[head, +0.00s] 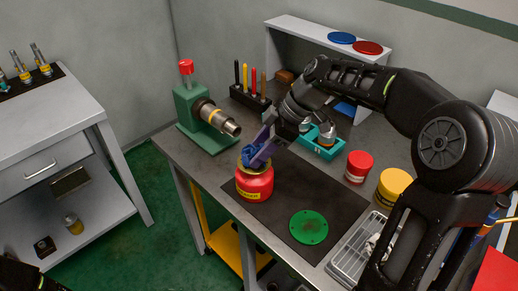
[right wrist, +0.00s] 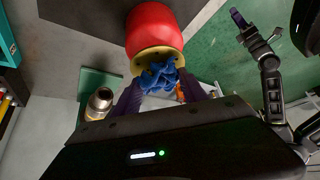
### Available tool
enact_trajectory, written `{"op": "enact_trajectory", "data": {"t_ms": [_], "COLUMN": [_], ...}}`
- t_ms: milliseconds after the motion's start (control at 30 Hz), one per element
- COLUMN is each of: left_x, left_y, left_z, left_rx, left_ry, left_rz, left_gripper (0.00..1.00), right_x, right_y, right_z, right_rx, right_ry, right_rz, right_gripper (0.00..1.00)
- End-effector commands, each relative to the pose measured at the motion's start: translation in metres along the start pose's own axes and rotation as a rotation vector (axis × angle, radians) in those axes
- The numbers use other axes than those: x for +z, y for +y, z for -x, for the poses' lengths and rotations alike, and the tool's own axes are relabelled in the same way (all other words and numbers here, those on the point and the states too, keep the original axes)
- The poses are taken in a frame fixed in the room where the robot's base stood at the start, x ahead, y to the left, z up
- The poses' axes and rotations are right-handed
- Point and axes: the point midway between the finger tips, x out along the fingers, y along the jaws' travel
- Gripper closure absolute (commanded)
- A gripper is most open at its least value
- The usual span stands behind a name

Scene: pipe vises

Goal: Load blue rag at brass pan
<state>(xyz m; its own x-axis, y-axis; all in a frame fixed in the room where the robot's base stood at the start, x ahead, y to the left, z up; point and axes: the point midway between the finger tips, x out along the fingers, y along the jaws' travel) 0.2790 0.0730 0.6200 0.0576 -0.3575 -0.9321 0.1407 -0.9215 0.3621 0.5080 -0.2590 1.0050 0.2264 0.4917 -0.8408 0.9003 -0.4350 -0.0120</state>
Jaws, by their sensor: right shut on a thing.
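The blue rag (head: 250,153) is a crumpled cloth between the purple fingers of my right gripper (head: 255,157). The gripper is shut on it. The brass pan (right wrist: 146,56) is the yellow dished top of the red can (head: 254,186), which stands on the dark mat. The rag (right wrist: 158,77) is right at the pan and overlaps its rim in the right wrist view; whether it rests on the pan I cannot tell. The fingers hide part of the pan. My left gripper (right wrist: 240,20) shows small in the right wrist view, away from the can; its opening is unclear.
A green vise (head: 198,118) with a metal pipe stands left of the can. A green disc (head: 309,227) lies on the mat in front. Red (head: 358,167) and yellow (head: 393,187) tubs, a wire tray (head: 352,248) and a teal holder (head: 322,150) are to the right.

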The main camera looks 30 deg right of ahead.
Motion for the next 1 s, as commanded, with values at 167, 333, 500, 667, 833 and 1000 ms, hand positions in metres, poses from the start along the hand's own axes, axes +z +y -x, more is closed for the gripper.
{"op": "enact_trajectory", "data": {"t_ms": [167,333,500,667,833,1000], "left_x": [0.0,0.0,0.0,0.0,0.0,0.0], "left_y": [-0.001,-0.002,-0.003,-0.003,-0.004,-0.005], "left_z": [-0.003,-0.005,-0.006,-0.008,-0.01,-0.012], "left_rx": [0.0,0.0,0.0,0.0,0.0,0.0], "left_ry": [0.0,0.0,0.0,0.0,0.0,0.0], "left_rz": [0.0,0.0,0.0,0.0,0.0,0.0], "left_gripper": [0.67,0.67,0.67,0.67,0.67,0.67], "right_x": [0.002,0.003,0.004,0.005,0.006,0.007], "right_y": [0.0,0.0,0.0,0.0,0.0,0.0], "right_z": [-0.002,-0.004,-0.006,-0.007,-0.009,-0.011], "right_rx": [0.0,0.0,0.0,0.0,0.0,0.0], "right_ry": [0.0,0.0,0.0,0.0,0.0,0.0], "right_rz": [0.0,0.0,0.0,0.0,0.0,0.0], "right_gripper": [0.82,0.82,0.82,0.82,0.82,0.82]}}
